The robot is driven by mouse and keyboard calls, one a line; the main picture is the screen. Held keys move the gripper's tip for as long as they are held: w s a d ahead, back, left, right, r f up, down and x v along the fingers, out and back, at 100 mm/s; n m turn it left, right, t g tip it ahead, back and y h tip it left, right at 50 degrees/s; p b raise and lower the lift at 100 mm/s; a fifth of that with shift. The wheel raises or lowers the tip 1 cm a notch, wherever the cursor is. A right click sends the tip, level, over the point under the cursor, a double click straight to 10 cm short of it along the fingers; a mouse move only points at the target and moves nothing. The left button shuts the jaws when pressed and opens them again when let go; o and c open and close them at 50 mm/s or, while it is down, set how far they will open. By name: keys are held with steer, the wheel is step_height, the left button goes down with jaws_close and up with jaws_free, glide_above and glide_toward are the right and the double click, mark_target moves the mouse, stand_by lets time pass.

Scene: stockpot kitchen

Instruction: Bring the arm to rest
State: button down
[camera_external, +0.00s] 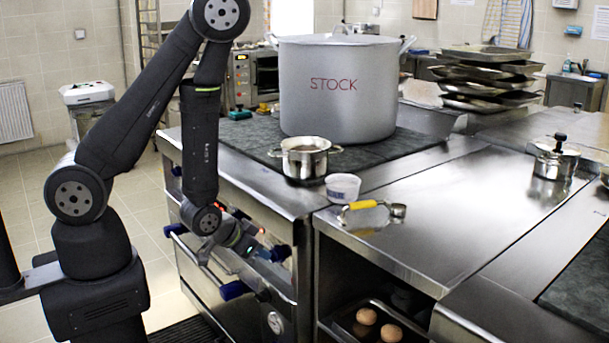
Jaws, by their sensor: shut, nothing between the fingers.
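My gripper (262,247) hangs low in front of the stove's front face, beside the blue-ended oven handles, below the level of the worktop. It is shut with nothing in it. My arm rises from its base at the left, bends high up and comes down to the wrist. Whether the fingertips touch the stove front cannot be told from this view.
A large stockpot (340,88) marked STOCK and a small steel pot (305,160) stand on the stove. A white tub (343,187) and a yellow-handled tool (363,205) are near the counter edge. A lidded pot (555,162) stands right. Open floor (150,235) lies left of the stove.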

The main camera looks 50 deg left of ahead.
glide_above(274, 259)
steer(key=s+d, duration=0.3)
step_height(274, 259, down, 4)
steer(key=a+f, duration=0.3)
steer(key=shift+w+a, duration=0.15)
steer(key=shift+w, duration=0.15)
steer(key=shift+d+f, duration=0.15)
steer(key=shift+d, duration=0.1)
steer(key=s+r, duration=0.4)
steer(key=r, duration=0.5)
steer(key=shift+s+d+r, duration=0.35)
steer(key=shift+d+r, duration=0.05)
steer(key=c, duration=2.1)
jaws_free()
